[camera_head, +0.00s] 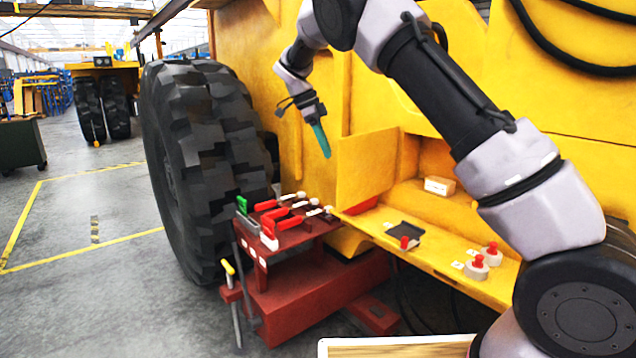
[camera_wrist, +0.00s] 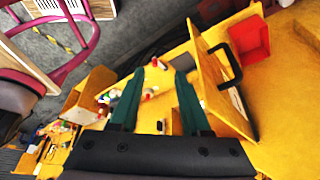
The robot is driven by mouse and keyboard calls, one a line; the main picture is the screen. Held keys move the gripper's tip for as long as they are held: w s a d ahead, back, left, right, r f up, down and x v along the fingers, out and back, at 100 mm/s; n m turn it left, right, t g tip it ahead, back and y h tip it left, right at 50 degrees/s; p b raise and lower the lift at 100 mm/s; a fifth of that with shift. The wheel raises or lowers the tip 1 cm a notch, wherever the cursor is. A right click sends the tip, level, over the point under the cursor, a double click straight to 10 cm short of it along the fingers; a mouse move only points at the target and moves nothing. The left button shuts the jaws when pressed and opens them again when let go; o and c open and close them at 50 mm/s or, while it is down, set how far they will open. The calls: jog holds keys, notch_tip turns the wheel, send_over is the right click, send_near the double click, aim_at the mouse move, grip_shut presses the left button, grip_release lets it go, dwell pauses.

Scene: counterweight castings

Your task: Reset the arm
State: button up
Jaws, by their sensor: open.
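My gripper (camera_head: 325,152) hangs in the air in front of the yellow machine body (camera_head: 375,100), up and to the right of the big tyre. Its teal fingers point down and slightly right. In the wrist view, the two fingers of my gripper (camera_wrist: 157,82) stand well apart with nothing between them. A yellow surface with small items lies beyond them. My arm comes from the lower right, rises to the top of the head view and bends down at the wrist. Part of the bend is cut off by the top edge.
Below stands a red stand (camera_head: 300,295) with several red-handled tools. The yellow ledge (camera_head: 440,262) holds a dark bracket (camera_head: 405,230), a small pale box (camera_head: 440,185) and two red-knobbed pieces (camera_head: 477,265). The large tyre (camera_head: 205,150) is at left; marked floor (camera_head: 85,220) lies open beyond.

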jog(key=s+d+r+n+t+y, duration=0.1)
jog(key=s+d+r+n+y, duration=0.2)
jog(key=s+d+r, duration=0.4)
jog(key=s+d+r+n+t+y, duration=0.1)
jog(key=s+d+r+n+y, duration=0.3)
jog(key=d, duration=0.6)
jog(key=s+d+r+n+t, duration=0.1)
jog(key=s+d+n+t, duration=0.1)
jog(key=s, duration=0.8)
jog(key=s+d+r+n+t, duration=0.1)
jog(key=s+d+n+t, duration=0.2)
jog(key=s, duration=0.8)
jog(key=d+n, duration=0.1)
jog(key=n, duration=0.1)
jog(key=shift+s+n+t, duration=0.25)
jog(key=shift+n+t, duration=0.05)
jog(key=shift+n, duration=0.1)
